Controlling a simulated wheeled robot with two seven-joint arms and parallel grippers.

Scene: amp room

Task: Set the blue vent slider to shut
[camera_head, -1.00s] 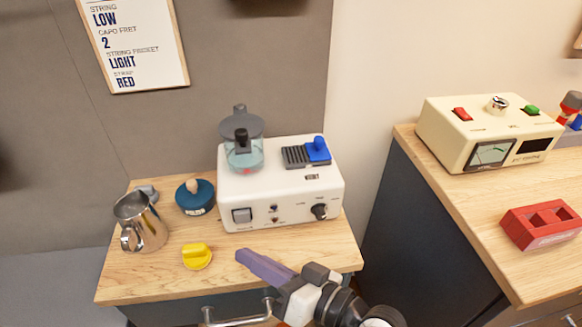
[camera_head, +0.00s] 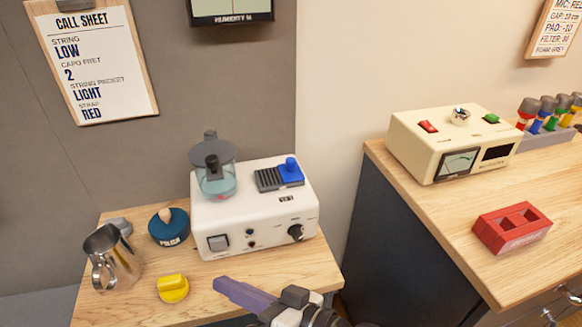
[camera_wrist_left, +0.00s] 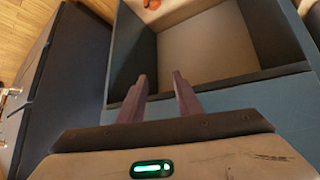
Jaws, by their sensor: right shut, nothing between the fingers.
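The blue vent slider (camera_head: 289,171) sits at the right end of a dark slatted vent (camera_head: 268,180) on top of the white machine (camera_head: 254,219). A small blue knob stands up from it. My right gripper (camera_head: 244,294) has purple fingers, shut and empty, in front of the machine, lower than the vent and apart from the slider. In the left wrist view, my left gripper (camera_wrist_left: 160,97) has its two fingers apart with nothing between them, over a blue open-topped box or drawer (camera_wrist_left: 225,98). The left gripper does not show in the head view.
A clear cup with a grey lid (camera_head: 214,170) stands on the machine's left. A cream meter box (camera_head: 452,146) and red block (camera_head: 511,228) occupy the right counter.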

